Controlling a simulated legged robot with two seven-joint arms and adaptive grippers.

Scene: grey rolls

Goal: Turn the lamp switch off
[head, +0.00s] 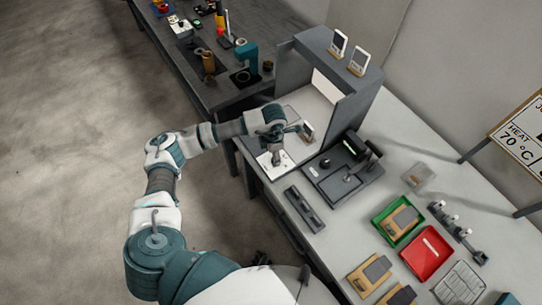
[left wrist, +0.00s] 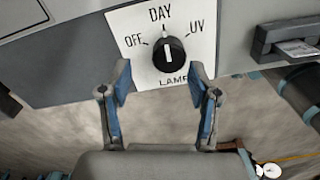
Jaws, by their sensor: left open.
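The lamp switch (left wrist: 168,53) is a black round knob with a white pointer line. It sits on a white panel (left wrist: 205,22) marked OFF, DAY, UV and LAMP. The pointer line stands about upright, towards DAY; OFF is to its left and UV to its right. My left gripper (left wrist: 160,75) is open, with one blue-padded finger on each side below the knob and nothing between them. In the head view my left gripper (head: 277,157) is over the white panel (head: 264,161) at the bench edge, and it hides the knob. My right gripper is not in view.
A grey booth (head: 362,95) stands behind the panel. A dark fixture (head: 343,172) and a dark bar (head: 304,208) lie to its right. Green (head: 384,233) and red (head: 412,263) trays sit further along the bench. Open floor lies left.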

